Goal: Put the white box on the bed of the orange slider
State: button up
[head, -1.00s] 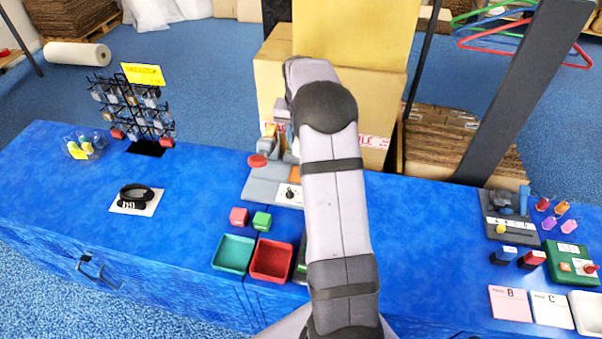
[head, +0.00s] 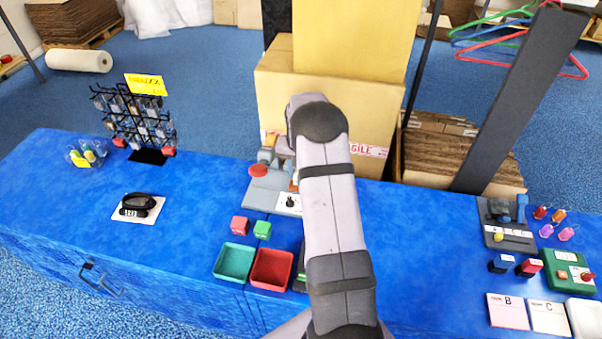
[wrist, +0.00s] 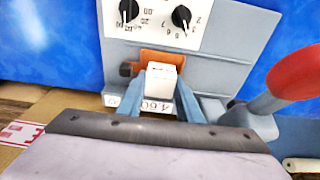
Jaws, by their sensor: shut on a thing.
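In the wrist view the white box (wrist: 161,75) is between the tips of my gripper (wrist: 160,88), which is shut on it. The orange slider (wrist: 152,57) shows just behind and beside the box, on the grey machine. The box appears over or at the slider's bed; I cannot tell whether it touches it. A dark knob (wrist: 126,69) sticks out at the slider's left. In the head view my arm hides the gripper, the box and most of the slider.
The grey machine (head: 262,193) has a red-topped lever (wrist: 297,72) to the right of my gripper in the wrist view, and a white panel with dials (wrist: 150,22). Green (head: 234,262) and red (head: 271,270) trays stand in front of it. Large cartons (head: 275,85) stand behind.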

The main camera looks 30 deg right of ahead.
jog(key=shift+f, duration=0.3)
jog(key=shift+f, duration=0.1)
jog(key=o, duration=1)
jog(key=shift+o, duration=0.2)
notch_tip(320, 180, up, 12)
jog(key=s+a+b, duration=0.1)
jog(key=shift+s+a+b, duration=0.15)
jog(key=shift+b, duration=0.2)
